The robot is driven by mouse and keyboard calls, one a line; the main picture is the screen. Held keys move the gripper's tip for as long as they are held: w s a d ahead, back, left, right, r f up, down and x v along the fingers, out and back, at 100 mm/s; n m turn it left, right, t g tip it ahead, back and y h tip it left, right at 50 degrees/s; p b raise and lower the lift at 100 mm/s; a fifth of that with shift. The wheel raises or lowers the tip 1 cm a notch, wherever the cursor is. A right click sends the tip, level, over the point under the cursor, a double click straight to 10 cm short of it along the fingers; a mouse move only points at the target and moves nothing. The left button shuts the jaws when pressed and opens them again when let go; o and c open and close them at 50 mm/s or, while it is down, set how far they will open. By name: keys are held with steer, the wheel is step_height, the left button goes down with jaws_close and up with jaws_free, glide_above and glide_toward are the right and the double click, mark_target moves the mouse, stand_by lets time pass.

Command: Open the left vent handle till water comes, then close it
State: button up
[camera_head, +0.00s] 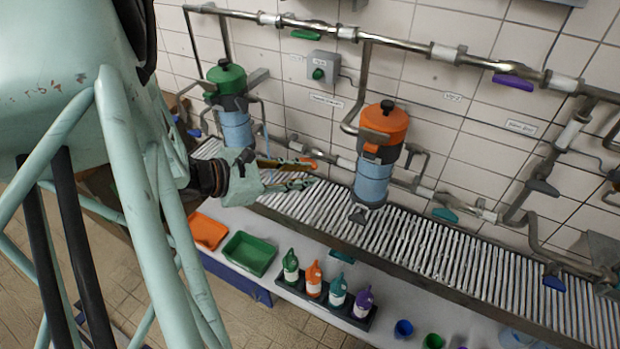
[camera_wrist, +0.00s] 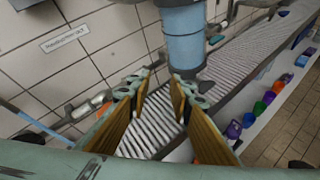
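My gripper (camera_head: 305,173) is open and empty, in front of the lower wall pipe between the two pumps. Its two fingers stand apart in the wrist view (camera_wrist: 162,80). An orange handle (camera_head: 309,162) shows right by the upper fingertip; I cannot tell whether they touch. The left pump (camera_head: 235,125) has a green top and a blue body. The right pump (camera_head: 372,182) has an orange top, and its blue body shows beyond the fingers in the wrist view (camera_wrist: 184,40). A thin light-blue streak (camera_wrist: 35,122) is at left; it may be water. Which handle is the left vent is unclear.
A ribbed grating (camera_head: 430,250) runs below the pipes. Green (camera_head: 306,35), purple (camera_head: 513,82), teal (camera_head: 445,214) and blue (camera_head: 554,283) handles are along the pipes. An orange tray (camera_head: 207,230), a green tray (camera_head: 248,253) and several bottles (camera_head: 314,279) stand on the front ledge.

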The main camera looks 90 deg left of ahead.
steer(key=shift+w+d+f+m+h, duration=0.35)
steer(key=shift+w+d, duration=0.1)
steer(key=shift+w, duration=0.2)
steer(key=shift+c, duration=0.5)
steer(key=shift+c, duration=0.9)
steer(key=s+a+r+n+y+p, duration=0.1)
steer(key=s+a+r+n+p, duration=0.2)
steer(key=s, duration=0.6)
steer(key=s+a+r+n+g+y+p, duration=0.1)
steer(key=s+a+r+n+y+p, duration=0.1)
steer(key=s+a+r+n+p, duration=0.2)
steer(key=s+a+r+n+y+p, duration=0.2)
steer(key=s+r+n, duration=0.6)
steer(key=s, duration=0.6)
steer(key=shift+s+a+r+g+p, duration=0.45)
steer(key=shift+a+p, duration=0.2)
steer(key=shift+a, duration=0.45)
steer(key=shift+w+a, duration=0.1)
steer(key=shift+w, duration=0.05)
